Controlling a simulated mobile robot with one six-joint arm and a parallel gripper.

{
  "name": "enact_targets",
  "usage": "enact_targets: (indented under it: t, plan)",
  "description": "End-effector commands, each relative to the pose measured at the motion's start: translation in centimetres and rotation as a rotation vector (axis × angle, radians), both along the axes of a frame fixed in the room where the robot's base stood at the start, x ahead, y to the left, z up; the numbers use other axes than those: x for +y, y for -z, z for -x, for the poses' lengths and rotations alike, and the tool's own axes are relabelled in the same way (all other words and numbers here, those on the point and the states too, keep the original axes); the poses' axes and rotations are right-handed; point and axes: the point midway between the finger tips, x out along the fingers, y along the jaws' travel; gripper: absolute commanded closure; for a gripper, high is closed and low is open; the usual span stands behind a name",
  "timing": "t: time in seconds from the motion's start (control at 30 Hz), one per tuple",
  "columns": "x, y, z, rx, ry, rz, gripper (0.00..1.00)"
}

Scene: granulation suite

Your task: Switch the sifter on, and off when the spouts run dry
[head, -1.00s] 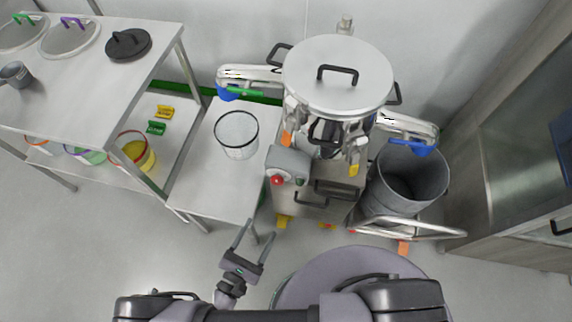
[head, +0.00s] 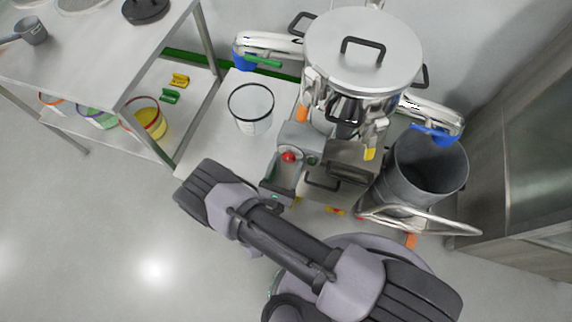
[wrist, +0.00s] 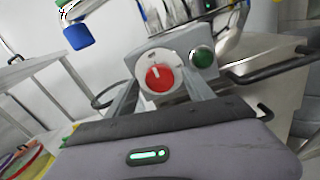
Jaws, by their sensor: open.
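The sifter (head: 362,55) stands at the centre of the head view under a round steel lid. Its grey control box (head: 300,138) carries a red knob (head: 289,156) and a green button or lamp (head: 312,160). In the wrist view the red knob (wrist: 160,77) has a white mark near its top, and the green one (wrist: 202,57) looks dark. My gripper (head: 287,168) is open at the box, its fingers on either side of the knob. Contact cannot be told. A left spout (head: 270,42) and a right spout (head: 428,108) have blue ends; no flow is discernible.
A clear bucket (head: 251,108) stands on a low bench below left. A grey drum (head: 427,165) stands below the right spout, beside a curved metal handle (head: 420,220). A shelf table (head: 95,55) is at left, steel cabinets (head: 525,150) at right. Open floor lies front left.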

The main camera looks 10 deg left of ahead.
Motion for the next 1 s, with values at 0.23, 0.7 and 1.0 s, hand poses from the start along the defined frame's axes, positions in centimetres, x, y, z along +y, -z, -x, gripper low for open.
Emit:
enact_targets:
  t: [0.23, 0.7, 1.0]
  plan:
    - [0.0, -0.05, -0.12, 0.0, 0.0, 0.0, 0.39]
    - [0.0, -0.04, -0.09, 0.0, 0.0, -0.005, 1.0]
    - [-0.01, -0.05, -0.09, -0.01, 0.0, -0.123, 1.0]
